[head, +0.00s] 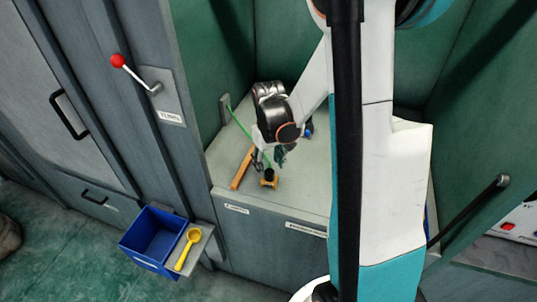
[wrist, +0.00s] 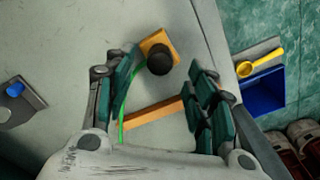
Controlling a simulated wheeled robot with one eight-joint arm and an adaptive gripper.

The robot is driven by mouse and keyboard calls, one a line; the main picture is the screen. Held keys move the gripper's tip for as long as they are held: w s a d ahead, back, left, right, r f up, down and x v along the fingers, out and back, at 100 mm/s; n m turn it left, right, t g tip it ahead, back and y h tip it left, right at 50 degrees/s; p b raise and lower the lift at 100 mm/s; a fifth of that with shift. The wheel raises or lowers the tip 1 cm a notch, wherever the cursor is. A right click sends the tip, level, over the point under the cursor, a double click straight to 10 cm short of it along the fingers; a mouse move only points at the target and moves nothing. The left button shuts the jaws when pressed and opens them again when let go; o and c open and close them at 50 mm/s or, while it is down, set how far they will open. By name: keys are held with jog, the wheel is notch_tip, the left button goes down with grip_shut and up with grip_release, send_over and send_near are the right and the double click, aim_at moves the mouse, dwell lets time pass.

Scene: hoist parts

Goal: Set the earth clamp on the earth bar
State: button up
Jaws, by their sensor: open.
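The earth clamp, which I take to be the orange-yellow block with a black knob (head: 269,179), sits near the front edge of the counter. It also shows in the wrist view (wrist: 158,52), ahead of and between the finger directions. A green cable (head: 240,128) runs toward it; its end is partly hidden. The earth bar, seemingly the long orange-copper bar (head: 241,168), lies just left of the clamp in the head view and crosses between the fingers in the wrist view (wrist: 150,114). My gripper (head: 273,154) is open and empty above them, its fingers spread wide (wrist: 162,85).
The pale counter (head: 305,188) is bounded by green walls. A blue bin (head: 152,236) and a yellow scoop (head: 188,248) are outside, at lower left. A red-knobbed lever (head: 118,61) sticks out from the left panel. A blue item (wrist: 15,89) lies at left in the wrist view.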

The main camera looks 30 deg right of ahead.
aim_at(269, 171)
jog(key=shift+f+b, duration=0.65)
jog(key=shift+f, duration=1.85)
jog(key=shift+c, duration=0.6)
grip_shut()
jog(key=shift+r+p, duration=1.65)
jog(key=shift+r, duration=0.95)
